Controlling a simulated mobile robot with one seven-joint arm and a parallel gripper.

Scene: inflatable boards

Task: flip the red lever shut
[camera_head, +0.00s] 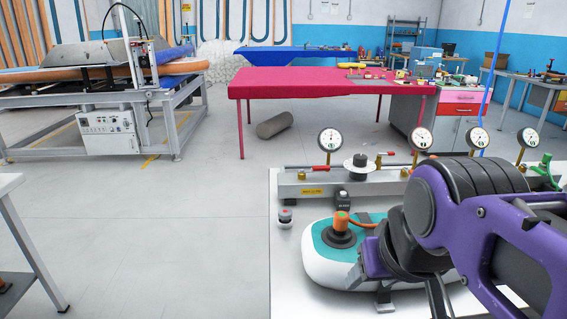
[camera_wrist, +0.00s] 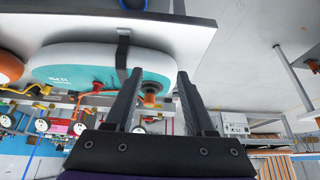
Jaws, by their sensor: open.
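A metal manifold (camera_head: 325,189) with a yellow label runs along the back of the workbench. A red lever (camera_head: 300,168) shows on its left end, lying about flat, and more red handles show further right. My gripper (camera_head: 372,262) is low over the inflatable board, apart from the levers; my arm hides part of the board and manifold. In the wrist view my gripper (camera_wrist: 159,73) has its fingers spread, with nothing held. The orange hose fitting (camera_head: 342,220) on the board also shows between the fingers in the wrist view (camera_wrist: 150,99).
The white-and-teal board (camera_head: 318,273) lies on the workbench (camera_head: 290,256). Several round gauges (camera_head: 330,139) stand above the manifold. A small red-topped button (camera_head: 285,215) is left of the board. Open floor lies to the left.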

